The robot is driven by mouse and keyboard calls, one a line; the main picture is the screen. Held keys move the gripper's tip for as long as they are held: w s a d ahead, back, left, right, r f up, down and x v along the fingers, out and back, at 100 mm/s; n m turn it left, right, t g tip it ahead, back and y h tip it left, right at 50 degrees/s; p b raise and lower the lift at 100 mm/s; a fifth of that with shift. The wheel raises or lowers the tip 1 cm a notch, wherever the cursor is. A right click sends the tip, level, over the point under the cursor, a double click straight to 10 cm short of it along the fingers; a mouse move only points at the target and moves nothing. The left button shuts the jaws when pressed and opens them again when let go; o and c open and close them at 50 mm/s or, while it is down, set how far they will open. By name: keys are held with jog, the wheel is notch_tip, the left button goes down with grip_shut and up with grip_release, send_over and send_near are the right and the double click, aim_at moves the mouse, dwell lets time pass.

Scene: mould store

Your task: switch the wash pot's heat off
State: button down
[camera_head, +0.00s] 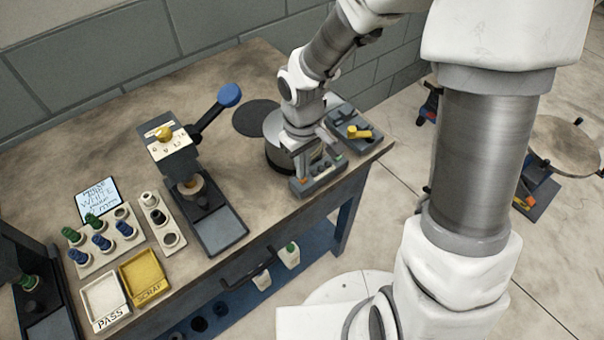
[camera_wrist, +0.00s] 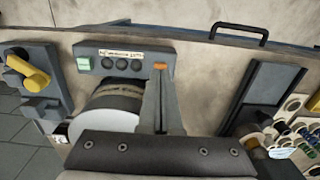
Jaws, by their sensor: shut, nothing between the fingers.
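The panel has a green square (camera_wrist: 83,64), dark round controls (camera_wrist: 122,64), a label too small to read, and an orange piece (camera_wrist: 160,66) at one end. My gripper (camera_wrist: 160,82) is shut and empty, its fingertips close to the orange piece. I cannot tell whether they touch it.
A grey box with a yellow handle (camera_head: 358,131) stands right of the pot, near the bench end. A press with a blue-knobbed lever (camera_head: 229,95) stands to the left. Beyond are stamp holders, a PASS tray (camera_head: 104,302) and a yellow SCRAP tray (camera_head: 144,277).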

notch_tip(320, 180, up, 9)
jog(key=p, duration=0.6)
jog(key=shift+f+p, duration=0.15)
jog(key=shift+p, duration=0.2)
jog(key=s+d+r+m+t, duration=0.2)
jog(key=s+d+r, duration=0.3)
jog(key=r, duration=0.5)
jog(key=s+d+r+m+t, duration=0.3)
jog(key=s+r, duration=0.4)
jog(key=r, duration=0.4)
jog(key=d+m, duration=0.1)
jog(key=d, duration=0.1)
jog(key=shift+s+d+m+t, duration=0.2)
jog(key=shift+d+m+t, duration=0.1)
jog(key=shift+m, duration=0.1)
